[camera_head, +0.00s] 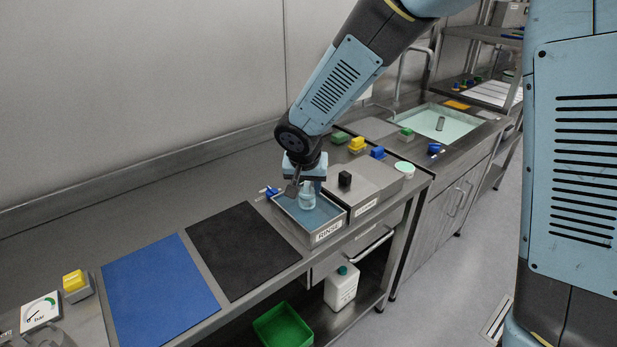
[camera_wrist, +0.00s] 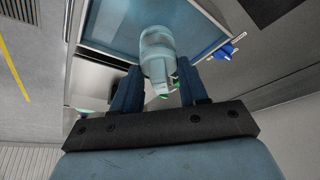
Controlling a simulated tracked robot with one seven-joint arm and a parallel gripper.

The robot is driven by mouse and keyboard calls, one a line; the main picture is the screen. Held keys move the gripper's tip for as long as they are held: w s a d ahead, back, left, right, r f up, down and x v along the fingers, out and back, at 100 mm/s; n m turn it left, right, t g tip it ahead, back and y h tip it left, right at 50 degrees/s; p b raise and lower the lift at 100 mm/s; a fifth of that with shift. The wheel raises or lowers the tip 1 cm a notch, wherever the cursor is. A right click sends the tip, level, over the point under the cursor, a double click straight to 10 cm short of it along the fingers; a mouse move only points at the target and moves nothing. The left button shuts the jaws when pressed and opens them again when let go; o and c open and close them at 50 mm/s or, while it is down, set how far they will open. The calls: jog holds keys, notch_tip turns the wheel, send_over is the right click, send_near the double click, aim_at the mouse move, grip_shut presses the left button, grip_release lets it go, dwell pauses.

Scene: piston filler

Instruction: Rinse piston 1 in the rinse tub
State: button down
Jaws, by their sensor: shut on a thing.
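The rinse tub (camera_head: 332,219) is a metal tray of bluish water with a "RINSE" label on its front, on the counter. It also shows in the wrist view (camera_wrist: 205,57). My gripper (camera_head: 304,188) points down over the tub. In the wrist view my gripper (camera_wrist: 158,84) is shut on a pale, translucent cylindrical piston (camera_wrist: 157,45). In the head view the piston (camera_head: 307,200) hangs below the jaws, over the water. I cannot tell whether its lower end touches the water. No number is readable on it.
A black mat (camera_head: 243,250) and a blue mat (camera_head: 160,292) lie left of the tub. A blue-handled item (camera_head: 271,192) is at the tub's back left. A sink (camera_head: 445,122) is farther right.

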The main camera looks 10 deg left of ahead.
aim_at(310, 199)
jog(key=shift+f, duration=2.55)
jog(key=shift+s+d, duration=0.1)
jog(key=shift+s+d, duration=0.25)
jog(key=shift+d, duration=0.1)
jog(key=shift+w+a, duration=0.8)
jog(key=shift+a, duration=0.15)
jog(key=shift+s+d, duration=0.15)
jog(key=shift+s+d, duration=0.65)
jog(key=shift+d, duration=0.15)
